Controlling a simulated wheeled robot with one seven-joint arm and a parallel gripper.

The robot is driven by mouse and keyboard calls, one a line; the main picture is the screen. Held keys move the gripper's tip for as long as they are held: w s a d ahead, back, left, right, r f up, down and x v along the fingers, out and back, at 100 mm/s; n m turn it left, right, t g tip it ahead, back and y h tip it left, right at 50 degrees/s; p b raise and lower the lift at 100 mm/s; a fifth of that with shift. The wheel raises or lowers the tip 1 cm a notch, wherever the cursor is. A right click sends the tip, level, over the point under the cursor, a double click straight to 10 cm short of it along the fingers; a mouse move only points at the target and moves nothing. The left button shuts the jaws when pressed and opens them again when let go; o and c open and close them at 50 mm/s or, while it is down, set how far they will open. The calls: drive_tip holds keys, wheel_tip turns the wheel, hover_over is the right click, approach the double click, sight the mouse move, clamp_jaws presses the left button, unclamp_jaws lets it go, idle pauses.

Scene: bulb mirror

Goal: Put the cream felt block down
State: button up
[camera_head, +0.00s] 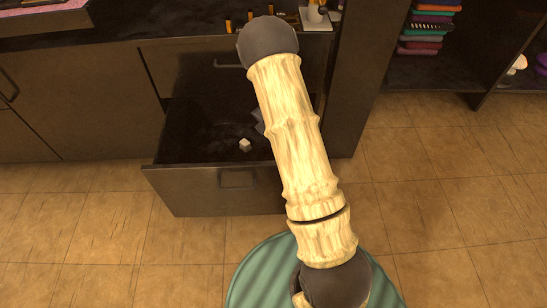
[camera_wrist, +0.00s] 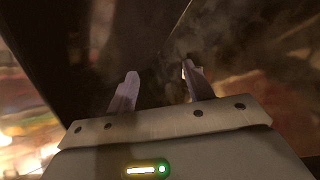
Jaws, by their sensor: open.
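A small cream block (camera_head: 245,145) lies on the dark floor of the open drawer (camera_head: 210,187) in the head view. My gripper (camera_wrist: 158,75) shows in the wrist view with its two fingers apart and nothing between them. In the head view my arm reaches over the drawer's right part and hides most of my gripper; only a small grey piece shows left of the arm, just up and right of the block. The block is apart from that piece. I cannot make out the block in the wrist view, which is dark and blurred.
The drawer is pulled out from a dark cabinet (camera_head: 100,90) with a countertop above it, where several small items and a white cup (camera_head: 316,14) stand. A shelf with stacked coloured cloths (camera_head: 430,28) is at the upper right. The tiled floor (camera_head: 440,190) is clear.

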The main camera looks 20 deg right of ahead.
drive_tip(key=s+a+r+m+g, duration=0.2)
drive_tip(key=s+r+m, duration=0.3)
drive_tip(key=s+m, duration=0.3)
drive_tip(key=s+a+r+m+g, duration=0.2)
drive_tip(key=s+r+m, duration=0.3)
drive_tip(key=s+m, duration=0.3)
drive_tip(key=s+a+r+m+g, duration=0.2)
drive_tip(key=s+r+m, duration=0.4)
drive_tip(key=s, duration=0.5)
drive_tip(key=shift+s+a+m+g, duration=0.2)
drive_tip(key=shift+s+m+g, duration=0.15)
drive_tip(key=shift+m+g, duration=0.45)
